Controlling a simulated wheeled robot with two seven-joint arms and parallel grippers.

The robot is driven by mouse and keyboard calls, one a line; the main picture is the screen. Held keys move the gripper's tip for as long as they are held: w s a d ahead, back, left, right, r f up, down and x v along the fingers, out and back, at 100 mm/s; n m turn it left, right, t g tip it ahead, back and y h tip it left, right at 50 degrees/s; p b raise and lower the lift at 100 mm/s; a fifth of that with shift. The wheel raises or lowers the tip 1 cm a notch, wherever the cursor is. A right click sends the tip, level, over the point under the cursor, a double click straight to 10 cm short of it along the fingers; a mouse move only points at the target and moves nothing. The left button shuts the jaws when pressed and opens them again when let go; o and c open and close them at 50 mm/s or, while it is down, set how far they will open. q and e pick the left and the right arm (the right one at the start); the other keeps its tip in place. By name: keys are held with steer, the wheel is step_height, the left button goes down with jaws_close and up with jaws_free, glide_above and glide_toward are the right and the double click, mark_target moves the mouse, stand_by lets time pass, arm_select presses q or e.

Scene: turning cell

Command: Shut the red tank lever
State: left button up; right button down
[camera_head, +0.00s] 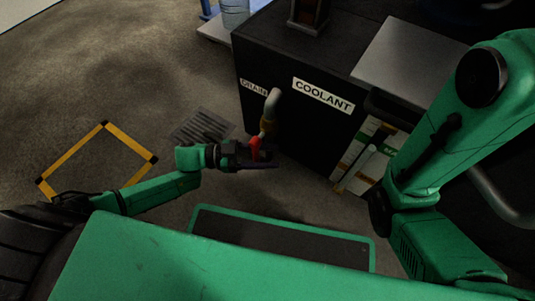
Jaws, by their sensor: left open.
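The red tank lever (255,146) is on a brass valve (267,127) below a grey pipe (273,101) on the front of the black coolant tank (300,132). My left gripper (262,159) is open at the lever, with its fingers around or just beside it. I cannot tell whether they touch it. The lower part of the lever is partly hidden by the gripper. My right arm (440,150) stands at the right, and its gripper is out of view.
A floor drain grate (203,127) lies left of the tank. A yellow-marked square (75,150) is on the floor at left. White and green boxes (366,153) stand against the tank at right. A water bottle (235,13) stands at the back.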

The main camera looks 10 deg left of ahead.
arm_select(q)
jaws_close()
stand_by(1.4)
